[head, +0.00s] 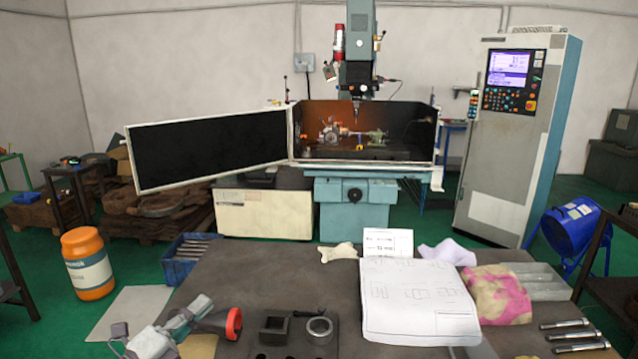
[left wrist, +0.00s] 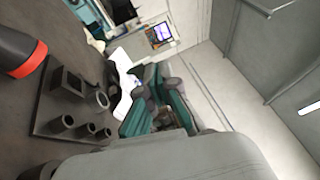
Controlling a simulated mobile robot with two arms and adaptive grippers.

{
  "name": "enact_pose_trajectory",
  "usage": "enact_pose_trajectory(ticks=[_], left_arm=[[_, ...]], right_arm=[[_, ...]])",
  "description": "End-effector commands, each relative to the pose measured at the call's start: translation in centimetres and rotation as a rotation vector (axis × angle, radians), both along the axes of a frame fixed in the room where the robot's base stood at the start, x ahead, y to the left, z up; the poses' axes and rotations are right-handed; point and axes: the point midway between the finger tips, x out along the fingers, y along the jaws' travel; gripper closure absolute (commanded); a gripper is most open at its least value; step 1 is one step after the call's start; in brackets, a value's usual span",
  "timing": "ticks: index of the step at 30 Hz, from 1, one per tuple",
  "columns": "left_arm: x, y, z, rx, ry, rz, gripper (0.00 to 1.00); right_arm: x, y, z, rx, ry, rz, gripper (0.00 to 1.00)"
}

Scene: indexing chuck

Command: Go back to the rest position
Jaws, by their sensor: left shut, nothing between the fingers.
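My left gripper (head: 165,328) is low at the left in the head view, over the near left edge of the dark table (head: 260,262). It is shut and empty. A dark cylinder with an orange-red end (head: 232,323) lies just to its right; it also shows at the left edge of the left wrist view (left wrist: 22,58). The chuck device (head: 329,133) sits far off inside the open machine enclosure, too small to make out in detail. My right gripper does not show.
A dark holder block (head: 275,328) with a metal ring stands right of the cylinder. Papers (head: 415,300), a pink-and-cream cloth (head: 497,295) and metal bars (head: 580,336) cover the right side.

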Motion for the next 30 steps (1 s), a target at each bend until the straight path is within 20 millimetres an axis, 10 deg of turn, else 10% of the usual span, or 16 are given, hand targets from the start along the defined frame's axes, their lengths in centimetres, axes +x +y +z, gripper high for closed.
enact_pose_trajectory(ticks=[5, 11, 18, 30], left_arm=[[-3.1, 4.0, -1.7, -0.543, 0.124, 0.320, 1.00], [-9.9, 7.4, -12.3, -0.964, 0.547, 0.755, 1.00], [-19.6, 4.7, -21.1, -1.109, 1.043, 1.036, 1.00], [-31.0, -1.2, -24.9, -1.094, 1.579, 1.176, 1.00]], right_arm=[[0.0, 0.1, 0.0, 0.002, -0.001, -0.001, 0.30], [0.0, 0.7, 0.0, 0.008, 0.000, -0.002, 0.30], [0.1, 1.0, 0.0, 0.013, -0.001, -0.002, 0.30], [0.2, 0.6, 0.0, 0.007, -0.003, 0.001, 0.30]])
